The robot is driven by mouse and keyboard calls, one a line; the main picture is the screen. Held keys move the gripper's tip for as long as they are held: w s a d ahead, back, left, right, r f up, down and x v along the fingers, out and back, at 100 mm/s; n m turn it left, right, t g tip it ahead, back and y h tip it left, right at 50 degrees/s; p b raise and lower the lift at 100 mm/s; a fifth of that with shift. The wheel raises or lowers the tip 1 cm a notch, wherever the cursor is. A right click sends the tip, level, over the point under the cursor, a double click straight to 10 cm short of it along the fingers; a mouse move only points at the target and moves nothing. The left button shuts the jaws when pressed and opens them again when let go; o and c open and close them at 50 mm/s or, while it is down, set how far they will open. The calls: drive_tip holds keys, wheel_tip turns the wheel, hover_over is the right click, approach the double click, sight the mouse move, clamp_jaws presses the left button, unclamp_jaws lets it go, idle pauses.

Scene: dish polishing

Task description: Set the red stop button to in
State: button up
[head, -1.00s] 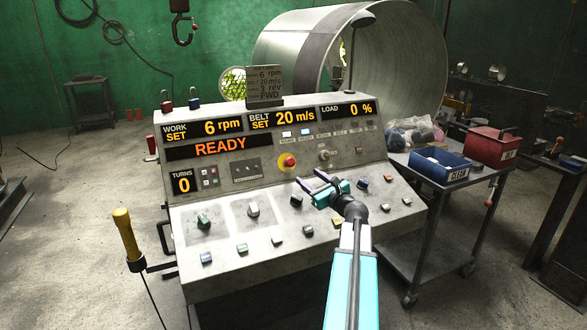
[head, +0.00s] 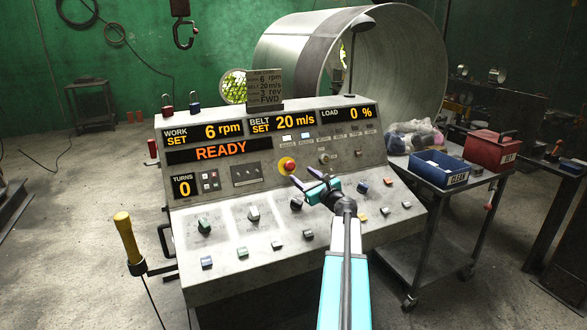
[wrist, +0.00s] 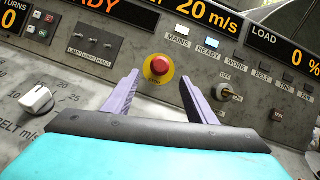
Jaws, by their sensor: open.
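The red stop button (head: 290,166) is a red mushroom head on a yellow round plate, on the upright face of the grey console (head: 240,215). In the wrist view the red stop button (wrist: 159,65) shows between and beyond the two fingertips. My gripper (head: 304,179) is open and empty, just in front of and slightly below the button in the head view. In the wrist view my gripper (wrist: 160,92) has its purple fingers spread on either side below the button. I see no clear contact. The button's press depth cannot be told.
A selector switch (wrist: 226,91) is close to the right fingertip. A white-marked knob (wrist: 37,100) is at the left. The READY display (head: 220,150) is lit. A trolley (head: 440,215) with a blue bin (head: 440,168) and a red box (head: 492,148) stands right of the console.

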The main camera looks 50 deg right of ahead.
sight(291, 167)
drive_tip(key=shift+p+x, duration=0.75)
drive_tip(key=shift+x, duration=3.5)
